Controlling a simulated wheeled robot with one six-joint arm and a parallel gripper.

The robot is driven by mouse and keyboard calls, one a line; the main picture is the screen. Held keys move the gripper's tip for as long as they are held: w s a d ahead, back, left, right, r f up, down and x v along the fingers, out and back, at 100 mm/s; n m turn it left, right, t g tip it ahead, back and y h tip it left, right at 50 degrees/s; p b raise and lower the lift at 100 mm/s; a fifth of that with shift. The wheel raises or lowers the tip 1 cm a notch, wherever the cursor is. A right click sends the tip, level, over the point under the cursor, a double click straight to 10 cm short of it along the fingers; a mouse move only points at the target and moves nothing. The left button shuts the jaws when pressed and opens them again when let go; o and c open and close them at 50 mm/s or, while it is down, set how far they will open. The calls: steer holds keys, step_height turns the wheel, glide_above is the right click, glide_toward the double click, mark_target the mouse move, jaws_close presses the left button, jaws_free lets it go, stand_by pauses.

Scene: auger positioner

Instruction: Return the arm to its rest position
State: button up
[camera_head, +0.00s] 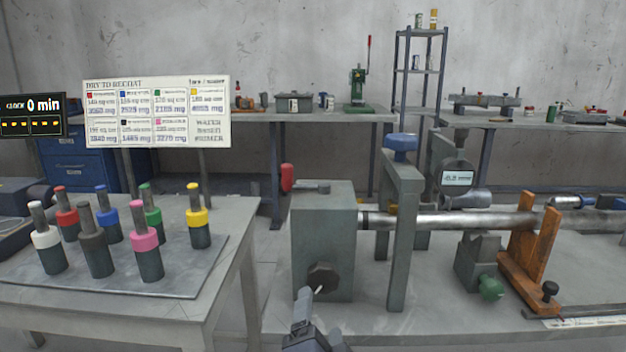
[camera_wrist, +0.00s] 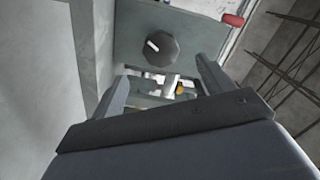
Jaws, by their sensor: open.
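My gripper (camera_wrist: 165,78) is open in the wrist view, with its two dark fingers spread and nothing held between them. In the head view my gripper (camera_head: 306,318) shows at the bottom centre, just below and in front of the black knob (camera_head: 322,278) on the grey headstock block (camera_head: 323,225). The knob also shows in the wrist view (camera_wrist: 161,48), beyond the fingertips and apart from them. Most of my arm is out of the head view.
A steel shaft (camera_head: 460,221) runs right from the block through a grey frame (camera_head: 403,230) to an orange wooden support (camera_head: 530,250). At left, a table (camera_head: 225,235) holds several colour-capped bottles (camera_head: 145,250). A sign (camera_head: 157,112) and clock (camera_head: 33,115) stand behind it.

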mark_target(323, 286)
steer(key=w+b, duration=0.2)
steer(key=w, duration=0.3)
steer(key=w+b, duration=0.1)
steer(key=w, duration=0.4)
steer(key=shift+w+d+f+b, duration=0.15)
steer(key=shift+w+d+b, duration=0.05)
steer(key=shift+b, duration=0.15)
steer(key=shift+w+r+n+p, duration=0.15)
steer(key=shift+r+n+p, duration=0.2)
steer(key=shift+p, duration=0.25)
steer(key=shift+n+p, duration=0.4)
steer(key=shift+n, duration=0.25)
steer(key=n+p, duration=0.2)
steer(key=n, duration=0.2)
steer(key=n+p, duration=0.3)
steer(key=n, duration=0.2)
steer(key=shift+d+f+n+p, duration=0.1)
steer(key=shift+n+p, duration=0.2)
steer(key=shift+s+f+n, duration=0.1)
steer(key=shift+s+n, duration=0.2)
steer(key=shift+s, duration=1.05)
steer(key=shift+f, duration=0.15)
